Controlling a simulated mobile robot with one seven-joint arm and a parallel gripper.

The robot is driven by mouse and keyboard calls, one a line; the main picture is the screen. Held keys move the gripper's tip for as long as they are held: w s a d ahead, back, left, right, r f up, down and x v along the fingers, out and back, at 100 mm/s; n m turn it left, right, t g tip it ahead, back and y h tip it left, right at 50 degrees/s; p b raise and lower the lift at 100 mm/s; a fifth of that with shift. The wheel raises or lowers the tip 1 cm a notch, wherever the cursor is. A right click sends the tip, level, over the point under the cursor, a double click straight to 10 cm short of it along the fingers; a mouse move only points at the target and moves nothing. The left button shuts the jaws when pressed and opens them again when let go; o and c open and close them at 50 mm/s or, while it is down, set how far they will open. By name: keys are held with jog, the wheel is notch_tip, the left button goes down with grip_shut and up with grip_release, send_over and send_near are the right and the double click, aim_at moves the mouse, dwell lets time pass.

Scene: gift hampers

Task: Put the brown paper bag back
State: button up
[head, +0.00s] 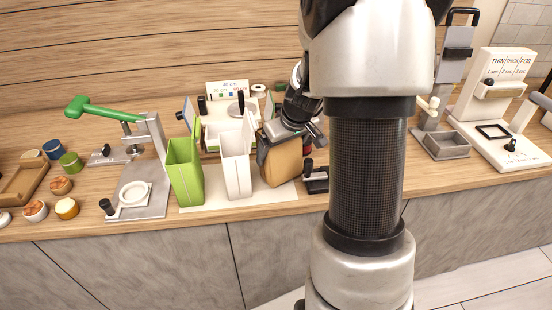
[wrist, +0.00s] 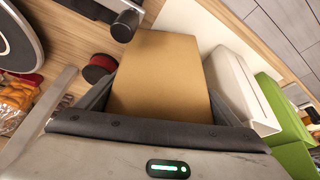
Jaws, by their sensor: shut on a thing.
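The brown paper bag (head: 280,165) is in the head view, right of the white bag (head: 236,172) and the green bag (head: 185,175). My gripper (head: 289,138) reaches down over it from above and is shut on it. In the wrist view the brown bag (wrist: 160,75) fills the space between my two fingers. The bag looks roughly upright over the right end of a pale mat (head: 215,204). I cannot tell whether its base touches the mat. The white bag (wrist: 240,90) stands close beside it in the wrist view.
A small black device (head: 316,180) stands just right of the brown bag. A red-rimmed spool (wrist: 98,68) is near it in the wrist view. A green-handled press (head: 150,140) stands to the left, and a sealer (head: 490,105) to the right. The counter's front edge is close.

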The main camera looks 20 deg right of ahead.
jog(key=o, duration=1.6)
jog(key=shift+s+a+f, duration=0.25)
jog(key=shift+s+f, duration=0.3)
jog(key=shift+f, duration=0.2)
jog(key=shift+o, duration=1.2)
jog(key=shift+w+d, duration=0.1)
jog(key=shift+w, duration=0.05)
jog(key=shift+r, duration=0.35)
jog(key=p+v, duration=0.1)
jog(key=v, duration=1)
jog(key=shift+d+r, duration=0.15)
jog(key=shift+r, duration=0.3)
jog(key=shift+w, duration=0.1)
